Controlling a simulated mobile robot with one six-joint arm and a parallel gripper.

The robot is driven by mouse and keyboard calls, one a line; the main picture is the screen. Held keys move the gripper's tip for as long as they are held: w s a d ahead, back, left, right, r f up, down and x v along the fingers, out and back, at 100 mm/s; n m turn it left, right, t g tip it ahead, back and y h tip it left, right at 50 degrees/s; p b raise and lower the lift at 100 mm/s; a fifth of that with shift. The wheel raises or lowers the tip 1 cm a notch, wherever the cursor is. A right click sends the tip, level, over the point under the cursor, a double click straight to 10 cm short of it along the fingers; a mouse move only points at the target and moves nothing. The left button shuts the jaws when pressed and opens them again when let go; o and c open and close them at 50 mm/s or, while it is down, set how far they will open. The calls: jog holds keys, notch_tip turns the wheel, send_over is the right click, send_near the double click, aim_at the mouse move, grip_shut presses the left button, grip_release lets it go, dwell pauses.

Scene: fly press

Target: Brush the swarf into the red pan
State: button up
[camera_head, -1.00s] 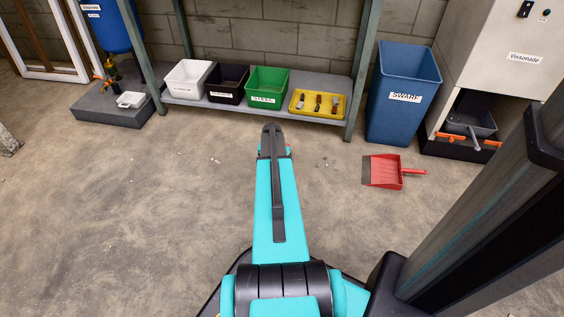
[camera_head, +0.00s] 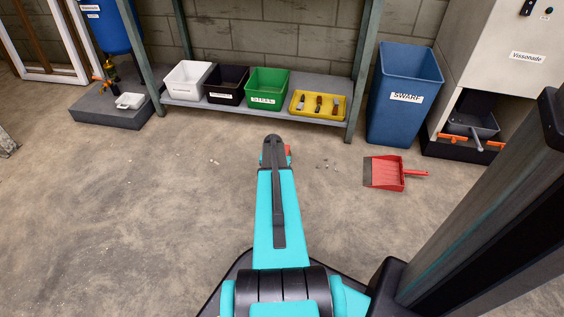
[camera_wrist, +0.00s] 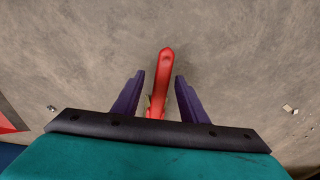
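The red pan (camera_head: 386,172) lies flat on the floor in front of the blue bin, its handle to the right. A red edge of it shows at the left of the wrist view (camera_wrist: 8,122). A red handle (camera_wrist: 164,75), seemingly the brush, lies between my gripper's (camera_wrist: 160,76) two purple fingers, with a gap on each side. My gripper is open around it; the rest of it is hidden. In the head view a sliver of red (camera_head: 288,150) shows beside my arm. Small swarf bits (camera_head: 326,164) lie between my arm and the pan. More bits (camera_head: 212,160) lie left.
A blue bin (camera_head: 403,84) labelled SWARF stands behind the pan. A low shelf holds a white bin (camera_head: 188,96), a black bin (camera_head: 227,98), a green bin (camera_head: 267,102) and a yellow tray (camera_head: 318,117). A machine stands at the right.

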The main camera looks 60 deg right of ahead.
jog(key=shift+c, duration=0.4)
grip_shut()
notch_tip(320, 180, up, 12)
jog(key=p, duration=0.7)
jog(key=shift+p, duration=0.35)
jog(key=shift+w+r, duration=0.1)
